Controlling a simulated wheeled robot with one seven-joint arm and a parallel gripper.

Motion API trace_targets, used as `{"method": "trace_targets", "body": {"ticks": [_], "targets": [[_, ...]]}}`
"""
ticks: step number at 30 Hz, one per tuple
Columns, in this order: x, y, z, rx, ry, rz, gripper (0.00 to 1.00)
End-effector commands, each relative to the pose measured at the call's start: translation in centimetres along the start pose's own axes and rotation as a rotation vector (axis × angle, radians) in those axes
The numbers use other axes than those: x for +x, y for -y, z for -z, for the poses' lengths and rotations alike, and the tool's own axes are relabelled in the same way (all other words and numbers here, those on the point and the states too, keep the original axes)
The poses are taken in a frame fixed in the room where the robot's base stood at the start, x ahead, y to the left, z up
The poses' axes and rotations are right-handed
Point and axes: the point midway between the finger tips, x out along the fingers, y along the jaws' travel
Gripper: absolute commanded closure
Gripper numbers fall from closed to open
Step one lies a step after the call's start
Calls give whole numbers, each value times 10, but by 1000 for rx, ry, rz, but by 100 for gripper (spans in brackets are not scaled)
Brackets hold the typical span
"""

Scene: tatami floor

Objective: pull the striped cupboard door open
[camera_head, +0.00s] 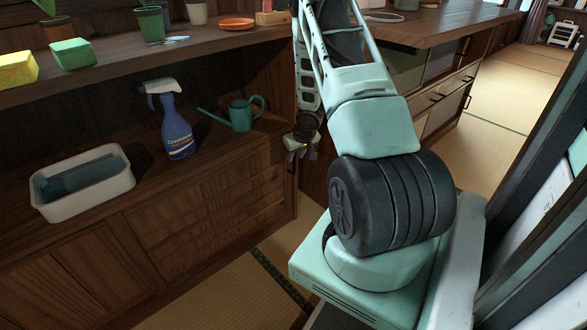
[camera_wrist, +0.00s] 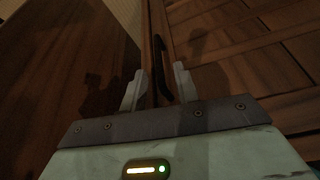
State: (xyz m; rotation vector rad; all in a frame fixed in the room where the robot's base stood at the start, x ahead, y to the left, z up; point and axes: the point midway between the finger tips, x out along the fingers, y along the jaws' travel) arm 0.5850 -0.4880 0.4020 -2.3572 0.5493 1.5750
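The wooden cupboard door with fine slat-like lines (camera_head: 205,222) is in the low cabinet in the head view and looks shut. I take this to be the striped door. In the wrist view a panelled wooden front (camera_wrist: 250,50) fills the right side. A dark upright bar handle (camera_wrist: 162,62) stands at its left edge. My gripper (camera_wrist: 158,88) is open, its two pale fingers apart on either side of the handle's lower part. I cannot tell whether they touch it. In the head view my gripper (camera_head: 300,147) is small, beside the cabinet's right end, its fingertips partly unclear.
On the low cabinet stand a white tub (camera_head: 118,188), a blue spray bottle (camera_head: 178,128) and a teal watering can (camera_head: 240,115). Sponges (camera_head: 72,54) and pots lie on the shelf above. Another cabinet (camera_head: 445,98) stands behind my arm. Tatami floor (camera_head: 225,298) is clear in front.

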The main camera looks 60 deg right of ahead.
Motion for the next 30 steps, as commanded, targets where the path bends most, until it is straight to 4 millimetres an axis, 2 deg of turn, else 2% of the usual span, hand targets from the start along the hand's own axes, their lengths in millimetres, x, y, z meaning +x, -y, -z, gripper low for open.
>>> {"method": "trace_targets", "body": {"ticks": [1,7,12,20,21,24,30], "targets": [[15,0,-2,-2,1,0,69],[39,0,-1,-2,0,0,69],[47,0,0,-1,0,0,69],[47,0,0,0,0,-1,69],[47,0,0,0,0,-1,75],[47,0,0,-1,0,-1,100],[47,0,0,-1,0,0,100]]}}
